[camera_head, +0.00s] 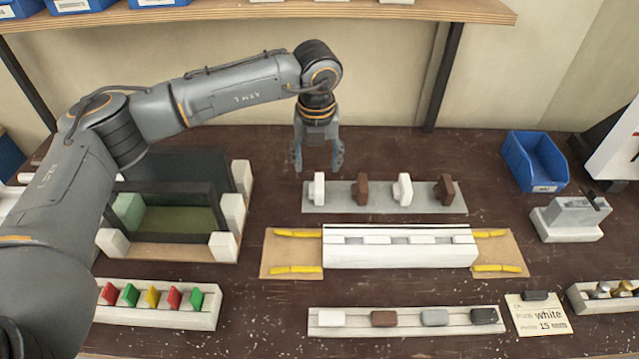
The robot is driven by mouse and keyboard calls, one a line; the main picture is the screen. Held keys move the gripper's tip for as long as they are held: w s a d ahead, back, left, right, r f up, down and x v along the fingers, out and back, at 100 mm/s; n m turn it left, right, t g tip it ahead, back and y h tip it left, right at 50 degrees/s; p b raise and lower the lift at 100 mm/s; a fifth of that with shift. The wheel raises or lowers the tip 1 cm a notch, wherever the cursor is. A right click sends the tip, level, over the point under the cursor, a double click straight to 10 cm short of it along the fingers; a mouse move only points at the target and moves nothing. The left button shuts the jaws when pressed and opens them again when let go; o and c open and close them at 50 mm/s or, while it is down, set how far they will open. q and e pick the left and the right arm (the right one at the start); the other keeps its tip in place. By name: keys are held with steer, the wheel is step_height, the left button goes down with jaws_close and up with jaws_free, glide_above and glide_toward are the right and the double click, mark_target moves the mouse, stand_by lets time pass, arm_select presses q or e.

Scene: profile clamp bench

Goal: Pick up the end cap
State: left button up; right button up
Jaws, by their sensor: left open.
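My left gripper (318,164) is open and empty, fingers pointing down. In the picture it is just above the leftmost white upright piece (319,189) on a grey strip (384,203) at the back. That strip also bears brown upright pieces (361,191) and a second white one (403,189). A front rack (350,327) holds small blocks: white (331,318), brown (383,319), grey (435,318) and black (484,315). I cannot tell for certain which row is the end caps. My right gripper is not in view.
A white profile block (400,256) with yellow clamps (297,234) lies mid-bench. A card (537,317) reading "white 15 mm" is at front right. A blue bin (534,163) stands back right. A shelf (250,15) crosses above; a dark-framed fixture (165,250) stands left.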

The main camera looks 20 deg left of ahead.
mark_target(316, 182)
arm_select(q)
steer(key=f, duration=0.2)
steer(key=shift+w+f, duration=0.2)
steer(key=shift+f, duration=0.15)
steer(key=shift+w+f+p, duration=0.2)
steer(key=shift+f+p, duration=0.1)
steer(key=shift+f, duration=0.25)
steer(key=shift+a+f+p, duration=0.15)
steer(key=shift+f+p, duration=0.15)
steer(key=shift+f, duration=0.05)
steer(key=f, duration=0.1)
steer(key=f+p, duration=0.1)
steer(key=f, duration=0.1)
steer(key=shift+w+a+f, duration=0.2)
steer(key=shift+w+f, duration=0.05)
steer(key=shift+w, duration=0.1)
steer(key=shift+f, duration=0.25)
steer(key=shift+w, duration=0.1)
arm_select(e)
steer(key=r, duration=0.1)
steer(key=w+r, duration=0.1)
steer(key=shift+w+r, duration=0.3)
arm_select(q)
steer(key=c, duration=1.1)
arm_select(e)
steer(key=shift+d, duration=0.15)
